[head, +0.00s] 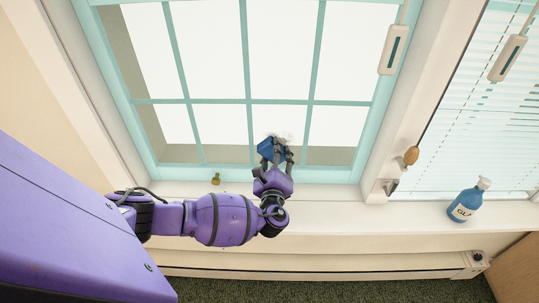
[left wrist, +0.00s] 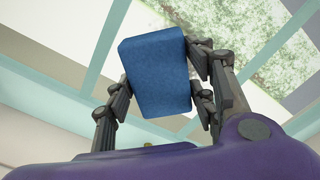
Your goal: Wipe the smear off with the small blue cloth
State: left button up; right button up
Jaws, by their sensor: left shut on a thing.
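The small blue cloth (head: 266,149) is held up at the lower part of the window, and it also shows as a folded blue block in the left wrist view (left wrist: 157,72). My left gripper (head: 276,155) is shut on it, with dark fingers on both sides. A faint greyish smear (head: 287,137) shows on the pane just above and right of the cloth. The cloth and fingers hide part of the pane there. I cannot tell whether the cloth touches the glass. My right gripper is not in view.
A blue spray bottle (head: 464,205) stands on the sill (head: 335,211) at the right. Cord pulls (head: 393,49) hang at the upper right. Teal window bars (head: 180,101) cross the panes.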

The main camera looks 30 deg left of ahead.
aim_at(295, 147)
pick_arm(q)
jog(key=shift+w+d, duration=0.55)
jog(key=shift+d, duration=0.2)
jog(key=shift+w+d, duration=0.5)
jog(key=shift+d, duration=0.2)
jog(key=shift+w+d+b, duration=0.35)
jog(key=shift+w+d, duration=0.3)
jog(key=shift+d, duration=0.35)
jog(key=shift+w+d+r, duration=0.1)
jog(key=shift+w+d, duration=0.25)
jog(key=shift+d, duration=0.1)
jog(key=shift+r, duration=0.1)
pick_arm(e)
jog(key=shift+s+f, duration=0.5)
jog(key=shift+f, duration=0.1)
